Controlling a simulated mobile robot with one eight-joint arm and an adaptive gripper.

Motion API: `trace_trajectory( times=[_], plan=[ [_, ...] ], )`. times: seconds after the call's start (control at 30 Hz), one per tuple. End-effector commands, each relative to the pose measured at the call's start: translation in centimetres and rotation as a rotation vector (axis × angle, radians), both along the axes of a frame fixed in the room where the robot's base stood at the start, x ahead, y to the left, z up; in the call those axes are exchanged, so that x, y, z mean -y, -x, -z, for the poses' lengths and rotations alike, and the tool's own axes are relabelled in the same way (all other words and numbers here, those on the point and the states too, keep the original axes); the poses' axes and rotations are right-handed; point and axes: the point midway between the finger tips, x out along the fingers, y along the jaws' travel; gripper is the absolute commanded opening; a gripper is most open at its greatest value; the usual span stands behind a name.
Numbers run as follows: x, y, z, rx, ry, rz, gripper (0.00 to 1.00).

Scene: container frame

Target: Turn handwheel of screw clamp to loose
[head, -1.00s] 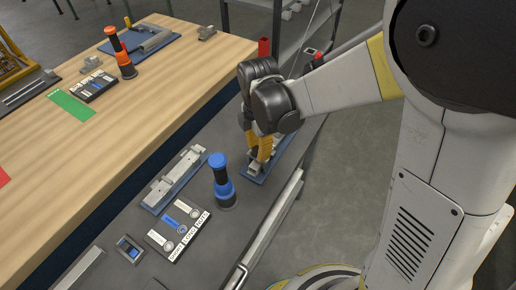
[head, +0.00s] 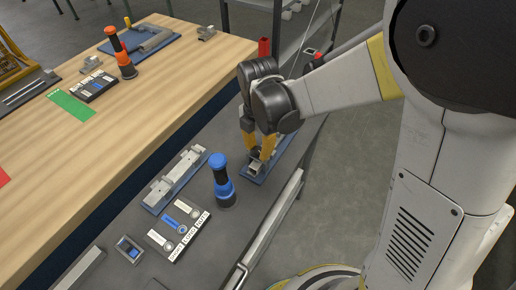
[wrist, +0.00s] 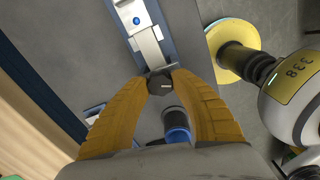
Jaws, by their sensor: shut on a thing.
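The screw clamp (wrist: 149,46) is a light grey metal body on a blue base plate (wrist: 176,40) at the top of the wrist view. In the head view its blue plate (head: 284,155) lies on the dark bench under my gripper. Its handwheel (wrist: 161,85) is a small dark knob with a pale mark, at the near end of the clamp. My gripper (wrist: 162,77) has yellow fingers, shut on the handwheel from both sides. In the head view my gripper (head: 259,154) points down at the clamp and the fingers hide the handwheel.
A blue-and-black upright tool (head: 221,180) stands close left of my gripper. The wooden table (head: 140,115) stands behind. Open floor (head: 340,185) lies right of the bench.

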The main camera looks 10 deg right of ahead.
Motion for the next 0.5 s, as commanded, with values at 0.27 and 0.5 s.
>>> trace_trajectory(
  times=[0.27,0.5],
  plan=[
    [0.03,0.00,0.01,0.000,0.000,0.001,0.54],
    [0.01,0.00,-0.26,0.000,0.000,0.001,0.54]
  ],
)
